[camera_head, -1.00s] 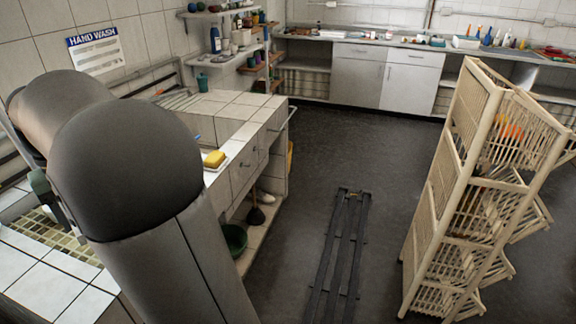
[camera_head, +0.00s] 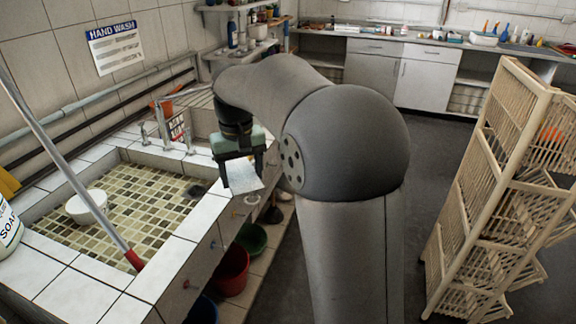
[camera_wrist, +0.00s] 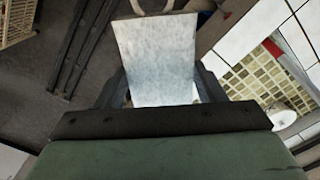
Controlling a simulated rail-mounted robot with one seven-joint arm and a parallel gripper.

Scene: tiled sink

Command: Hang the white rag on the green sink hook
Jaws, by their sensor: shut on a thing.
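The white rag (camera_head: 243,177) hangs from my gripper (camera_head: 239,158) in front of the tiled sink's front edge. In the wrist view the rag (camera_wrist: 158,55) is a pale, flat sheet between the two dark fingers of my gripper (camera_wrist: 160,88), which is shut on it. A pale ring-like piece (camera_head: 252,199) shows just below the rag. My gripper and arm hide part of the sink front.
The sink basin (camera_head: 150,195) holds a white bowl (camera_head: 87,206). A red-ended pole (camera_head: 95,205) leans across it. A red bucket (camera_head: 231,270) and a green basin (camera_head: 251,238) stand below the counter.

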